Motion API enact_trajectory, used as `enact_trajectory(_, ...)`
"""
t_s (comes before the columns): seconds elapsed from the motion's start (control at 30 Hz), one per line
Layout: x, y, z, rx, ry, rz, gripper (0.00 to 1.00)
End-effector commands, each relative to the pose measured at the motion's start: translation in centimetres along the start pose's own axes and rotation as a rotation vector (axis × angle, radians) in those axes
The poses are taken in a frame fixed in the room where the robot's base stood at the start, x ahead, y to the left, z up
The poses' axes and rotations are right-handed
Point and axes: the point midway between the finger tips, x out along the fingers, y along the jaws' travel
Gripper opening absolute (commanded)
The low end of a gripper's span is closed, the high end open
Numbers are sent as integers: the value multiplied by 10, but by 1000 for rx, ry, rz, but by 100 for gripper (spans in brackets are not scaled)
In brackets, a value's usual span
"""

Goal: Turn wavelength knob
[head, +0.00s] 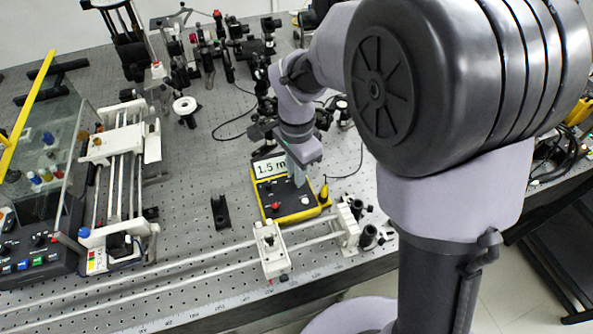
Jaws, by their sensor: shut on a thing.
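A yellow and black box (290,213) with a white "1.5 m" label stands on the perforated bench. A small red knob or button shows on its top face near the front left. My gripper (298,181) points down at the right part of the box's top and is shut on the wavelength knob. The jaws hide the knob, so its turned position cannot be seen.
A white slide block (270,248) on a rail and a white mount (346,228) stand close in front and right of the box. A black holder (220,212) is to the left. Optics posts crowd the back. A white rail unit (120,165) stands farther left.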

Motion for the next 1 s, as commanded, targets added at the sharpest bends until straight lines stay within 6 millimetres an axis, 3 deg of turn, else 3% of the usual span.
enact_trajectory(0.77,0,0,0,89,0,-1,0)
enact_trajectory(0.8,0,0,0,89,0,-1,22)
enact_trajectory(0.87,0,0,0,89,0,0,34)
enact_trajectory(0.9,0,0,0,89,0,0,39)
enact_trajectory(1.0,0,0,0,89,0,0,39)
